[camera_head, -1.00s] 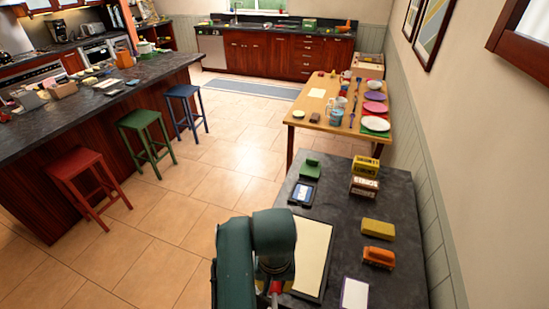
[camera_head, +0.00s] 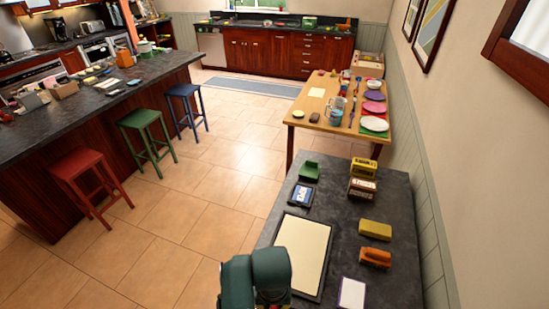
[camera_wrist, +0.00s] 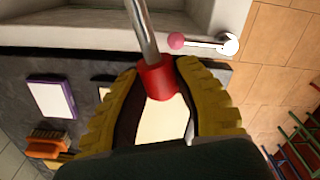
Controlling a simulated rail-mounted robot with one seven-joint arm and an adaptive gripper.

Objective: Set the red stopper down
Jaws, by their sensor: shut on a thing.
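The red stopper (camera_wrist: 158,80) is a short red cylinder between the yellow fingers of my gripper (camera_wrist: 160,75) in the wrist view. My gripper is shut on it. A shiny metal rod (camera_wrist: 143,30) meets the stopper and runs up out of the picture; I cannot tell whether the two are joined. In the head view my arm is at the bottom edge, and the fingers and stopper are almost wholly hidden or cut off.
The dark worktop (camera_head: 345,215) bears a cream framed panel (camera_head: 302,255), a white card with a purple edge (camera_head: 353,293), an orange brush-like thing (camera_head: 375,257) and a yellow block (camera_head: 375,230). A pale ledge (camera_wrist: 75,25) and a pink-ended rod (camera_wrist: 176,41) are close by.

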